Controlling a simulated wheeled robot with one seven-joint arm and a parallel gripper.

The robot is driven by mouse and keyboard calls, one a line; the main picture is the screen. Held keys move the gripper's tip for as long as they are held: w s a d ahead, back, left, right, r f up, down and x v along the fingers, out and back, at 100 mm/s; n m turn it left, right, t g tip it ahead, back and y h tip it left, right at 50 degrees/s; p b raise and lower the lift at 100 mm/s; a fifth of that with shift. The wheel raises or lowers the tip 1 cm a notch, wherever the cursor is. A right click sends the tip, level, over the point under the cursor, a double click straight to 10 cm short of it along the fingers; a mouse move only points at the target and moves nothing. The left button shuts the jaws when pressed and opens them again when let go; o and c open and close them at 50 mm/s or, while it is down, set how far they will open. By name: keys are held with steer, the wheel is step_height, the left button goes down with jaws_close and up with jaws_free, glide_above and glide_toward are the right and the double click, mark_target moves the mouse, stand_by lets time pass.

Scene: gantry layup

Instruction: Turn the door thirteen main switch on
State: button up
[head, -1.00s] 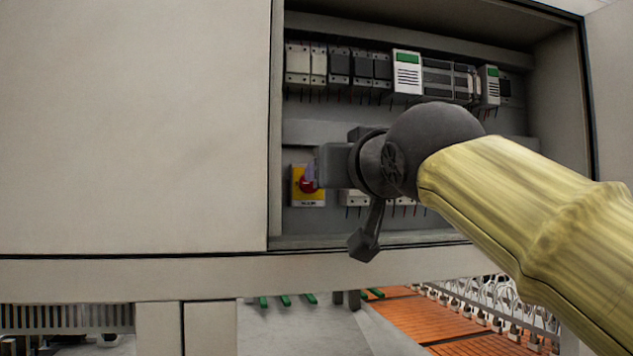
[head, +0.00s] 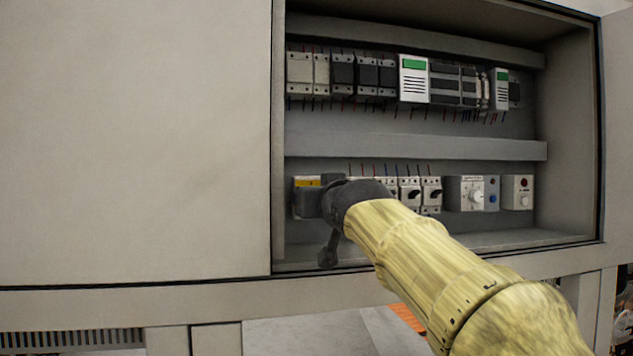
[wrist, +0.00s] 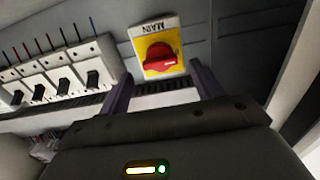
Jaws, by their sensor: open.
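The main switch is a red rotary knob (wrist: 159,58) on a yellow plate (wrist: 153,42) marked MAIN, which appears upside down in the wrist view. The knob's grip bar lies roughly crosswise there. In the head view only the top of the yellow plate (head: 307,182) shows at the cabinet's lower left; my gripper hides the knob. My gripper (wrist: 161,72) is open, its two fingers reaching toward the switch, one on each side of the knob's lower part as pictured. The knob shows between and just beyond the fingertips; I cannot tell whether they touch it.
A row of white breakers (wrist: 62,78) with black toggles sits beside the switch. Further right are a dial module (head: 466,193) and a red-button box (head: 517,191). An upper row of modules (head: 340,73) runs above. The cabinet's left edge (head: 278,140) is close to the switch.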

steer(key=p+x, duration=0.1)
steer(key=x, duration=0.2)
steer(key=shift+s, duration=0.1)
steer(key=c, duration=1)
